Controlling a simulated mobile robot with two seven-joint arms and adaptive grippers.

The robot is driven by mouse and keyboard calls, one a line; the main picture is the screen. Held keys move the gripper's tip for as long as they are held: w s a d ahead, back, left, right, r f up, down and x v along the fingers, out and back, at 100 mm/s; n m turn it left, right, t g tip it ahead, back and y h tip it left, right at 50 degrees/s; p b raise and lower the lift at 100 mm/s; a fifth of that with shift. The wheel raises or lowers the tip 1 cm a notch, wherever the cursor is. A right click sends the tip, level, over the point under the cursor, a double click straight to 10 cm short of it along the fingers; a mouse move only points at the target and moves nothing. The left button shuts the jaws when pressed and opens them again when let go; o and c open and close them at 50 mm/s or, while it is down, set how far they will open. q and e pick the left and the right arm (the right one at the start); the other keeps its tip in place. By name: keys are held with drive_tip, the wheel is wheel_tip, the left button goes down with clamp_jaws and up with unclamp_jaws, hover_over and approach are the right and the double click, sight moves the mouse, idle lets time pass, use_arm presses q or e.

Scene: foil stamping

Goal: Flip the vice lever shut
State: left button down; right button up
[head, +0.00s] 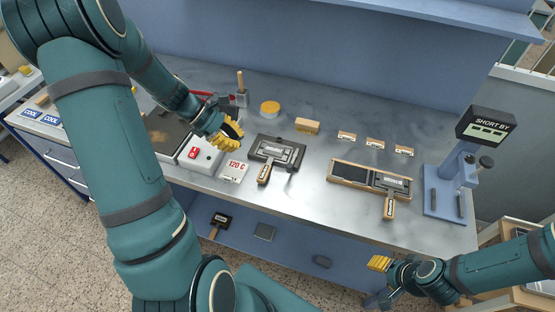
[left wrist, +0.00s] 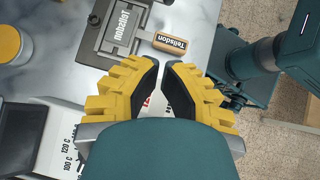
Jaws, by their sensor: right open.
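A dark type holder (head: 277,150), seemingly the vice, lies on the metal bench with its wooden handle (head: 265,173) toward the front. A small dark part that may be its lever (head: 291,167) sticks out at its front right; I cannot tell its position. The holder (left wrist: 113,30) and its handle (left wrist: 170,43) also show at the top of the left wrist view. My left gripper (head: 232,134) is left of the holder, apart from it. My right gripper (head: 379,279) is open and empty in front of the bench.
A white control box (head: 200,156) with a red switch and a 120 C card (head: 234,171) sit near my left gripper. A second holder (head: 392,186) lies in a wooden tray (head: 352,186). A blue stand (head: 445,192) is at the right. Bench between is clear.

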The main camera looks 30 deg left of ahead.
sight(271, 167)
use_arm(q)
drive_tip(key=b+x, duration=0.1)
drive_tip(key=x, duration=0.9)
drive_tip(key=shift+w+d, duration=0.25)
drive_tip(key=shift+d, duration=0.4)
drive_tip(key=shift+w+d, duration=0.25)
drive_tip(key=shift+d, duration=0.4)
drive_tip(key=shift+w+d, duration=0.3)
drive_tip(key=shift+d, duration=0.35)
use_arm(e)
drive_tip(key=shift+f, duration=0.8)
